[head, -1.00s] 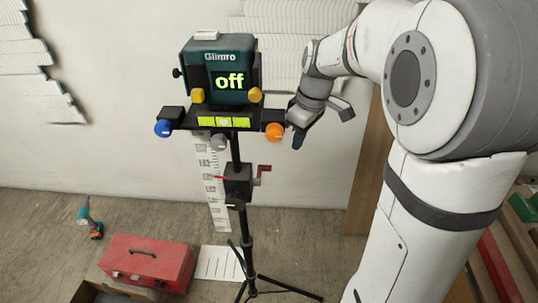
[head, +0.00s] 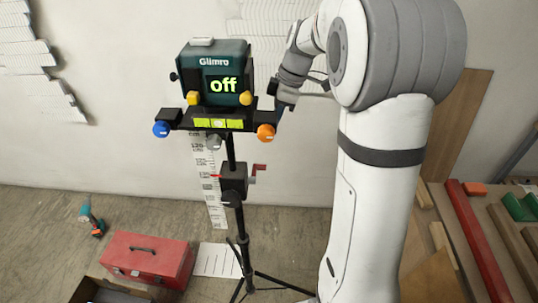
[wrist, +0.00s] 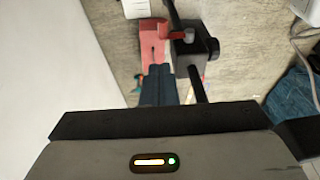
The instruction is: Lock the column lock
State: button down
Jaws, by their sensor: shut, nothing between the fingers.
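The tripod's black column carries a block-shaped housing (head: 233,181) with a red crank (head: 258,168) on its right and a thin red pointer on its left. A dark knob (head: 231,199) sits low on the front of the housing; I cannot tell for sure which part is the column lock. My gripper (head: 277,100) is beside the right end of the level bar, well above the housing. Its fingers are shut and empty in the wrist view (wrist: 158,85).
A teal device (head: 215,75) reading "off" stands on top, with blue (head: 161,129) and orange (head: 265,132) knobs on the bar. A ruler strip (head: 211,195) is on the wall behind. A red toolbox (head: 147,259) and a drill (head: 91,217) are on the floor left.

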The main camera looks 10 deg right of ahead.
jog(key=p, duration=0.2)
send_near(263, 165)
jog(key=x, duration=0.5)
jog(key=shift+w+a+f, duration=0.15)
jog(key=shift+w+a, duration=0.05)
jog(key=shift+a, duration=0.05)
jog(key=shift+s+f, duration=0.1)
jog(key=shift+f, duration=0.5)
